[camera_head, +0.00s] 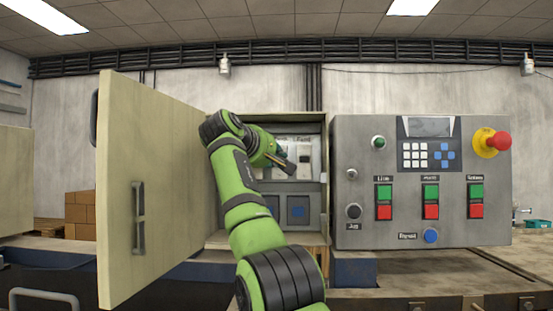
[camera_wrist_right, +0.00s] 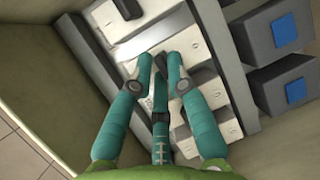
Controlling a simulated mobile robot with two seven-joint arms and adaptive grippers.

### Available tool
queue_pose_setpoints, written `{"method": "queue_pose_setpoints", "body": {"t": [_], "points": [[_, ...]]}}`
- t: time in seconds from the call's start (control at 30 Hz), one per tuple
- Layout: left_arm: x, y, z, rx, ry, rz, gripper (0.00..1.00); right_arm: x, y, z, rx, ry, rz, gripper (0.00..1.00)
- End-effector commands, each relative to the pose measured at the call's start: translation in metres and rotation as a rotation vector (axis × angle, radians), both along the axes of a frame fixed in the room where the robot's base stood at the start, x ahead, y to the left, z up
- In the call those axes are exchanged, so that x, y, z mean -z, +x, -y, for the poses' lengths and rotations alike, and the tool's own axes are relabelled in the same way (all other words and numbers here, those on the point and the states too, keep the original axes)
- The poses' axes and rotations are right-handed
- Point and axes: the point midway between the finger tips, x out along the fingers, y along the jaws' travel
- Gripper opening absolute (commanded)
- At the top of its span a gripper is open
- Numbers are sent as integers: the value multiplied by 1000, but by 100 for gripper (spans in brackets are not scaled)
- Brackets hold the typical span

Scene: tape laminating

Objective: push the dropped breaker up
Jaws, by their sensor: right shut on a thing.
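My right gripper (camera_head: 284,162) is inside the open cabinet (camera_head: 326,150), in front of the upper row of pale breakers (camera_head: 304,156). In the right wrist view its teal fingers (camera_wrist_right: 164,70) are drawn close together at a breaker (camera_wrist_right: 184,48) in the pale row and are shut on it. The fingers hide most of the contact, and I cannot tell whether this breaker is up or down. More pale breakers (camera_wrist_right: 204,88) continue beside the fingers. My left gripper is not in view.
The beige cabinet door (camera_head: 155,190) stands open on the left. Dark boxes with blue squares (camera_head: 297,208) sit below the breakers. A grey control panel (camera_head: 350,225) with coloured buttons and a red knob (camera_head: 499,141) stands close on the right.

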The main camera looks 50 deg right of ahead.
Motion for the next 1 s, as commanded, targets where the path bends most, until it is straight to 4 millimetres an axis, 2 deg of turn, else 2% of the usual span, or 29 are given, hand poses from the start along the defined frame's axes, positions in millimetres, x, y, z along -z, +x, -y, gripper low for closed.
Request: {"method": "queue_pose_setpoints", "body": {"t": [0.3,0.33,0.83,1.0], "points": [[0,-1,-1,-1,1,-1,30,3,1,-1,0,4,-6,0],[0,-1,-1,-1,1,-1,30,3,1,-1,0,4,-6,27],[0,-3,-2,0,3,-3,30,1,1,-1,-1,2,-2,27],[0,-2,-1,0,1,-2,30,-2,-1,-8,-1,-2,1,27]]}}
